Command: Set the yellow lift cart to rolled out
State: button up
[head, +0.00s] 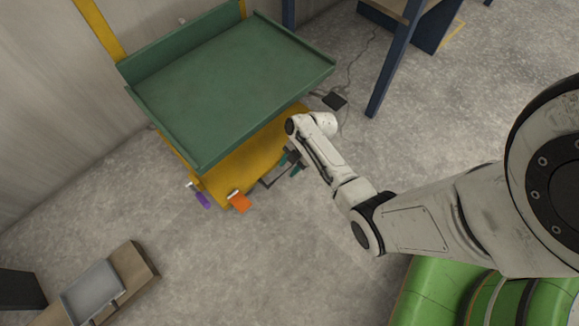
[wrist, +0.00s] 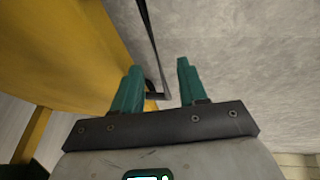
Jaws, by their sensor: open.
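The yellow lift cart (head: 240,172) stands at the left in the head view, with a green tray top (head: 225,80) over its yellow base. A thin dark handle bar (head: 268,183) sticks out from the base's near side. My gripper (head: 293,161) is open beside that side, close to the bar. In the wrist view the cart's yellow body (wrist: 80,50) fills the left. The dark bar (wrist: 152,45) runs down between the two green fingers of my gripper (wrist: 157,75); I cannot tell whether it touches them. My arm hides part of the floor beside the cart.
An orange pedal (head: 238,202) and a purple pedal (head: 201,198) stick out low at the cart's near corner. A brown box with a grey tray (head: 92,290) is at lower left. A blue-legged table (head: 390,65) stands behind at upper right. Floor below the cart is clear.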

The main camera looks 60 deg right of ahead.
jog(key=shift+f, duration=0.25)
grip_shut()
jog(key=shift+a, duration=0.1)
dwell(0.5)
